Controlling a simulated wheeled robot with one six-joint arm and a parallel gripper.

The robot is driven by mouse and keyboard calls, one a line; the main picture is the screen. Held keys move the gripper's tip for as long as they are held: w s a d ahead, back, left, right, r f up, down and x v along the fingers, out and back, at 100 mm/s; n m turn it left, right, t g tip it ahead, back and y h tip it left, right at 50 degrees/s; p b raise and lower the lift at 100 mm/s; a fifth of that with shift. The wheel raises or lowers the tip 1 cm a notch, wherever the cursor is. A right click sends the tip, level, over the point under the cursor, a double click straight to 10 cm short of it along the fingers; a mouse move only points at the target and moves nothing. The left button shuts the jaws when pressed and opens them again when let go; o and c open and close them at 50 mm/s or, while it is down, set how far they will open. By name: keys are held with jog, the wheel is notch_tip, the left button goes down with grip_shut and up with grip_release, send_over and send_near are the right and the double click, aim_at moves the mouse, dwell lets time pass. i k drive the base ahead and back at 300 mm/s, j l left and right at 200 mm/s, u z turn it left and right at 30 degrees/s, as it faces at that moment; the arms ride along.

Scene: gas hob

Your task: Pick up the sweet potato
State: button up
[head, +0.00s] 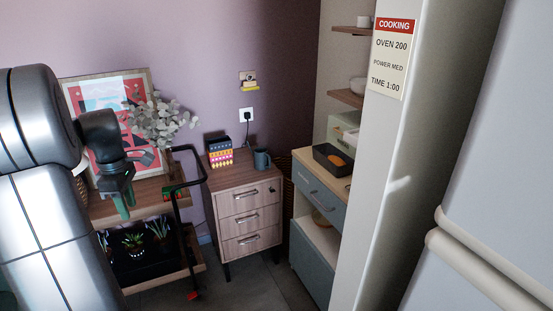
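A small orange item (337,160), which looks like the sweet potato, lies in a black tray (322,151) on the wooden top of the blue-grey cabinet at right of centre. The tray's near wall may hide part of it. My gripper (126,204) hangs on the left side of the head view, in front of the picture and trolley, far from the tray. Nothing shows between its fingers, and their spacing is too small and dark to judge.
The blue-grey cabinet (316,193) stands behind a tall white panel (378,190). A wooden drawer unit (247,218) holds a dark mug (262,159) and a patterned box. A trolley (187,254) with plants stands left. Some grey floor (250,290) is clear.

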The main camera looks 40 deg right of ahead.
aim_at(335, 160)
jog(key=i+l, duration=1.15)
jog(key=l, duration=0.3)
jog(key=z, duration=0.4)
jog(key=i+l+z, duration=0.1)
jog(key=z, duration=0.65)
jog(key=i+z, duration=0.15)
jog(key=z, duration=1.15)
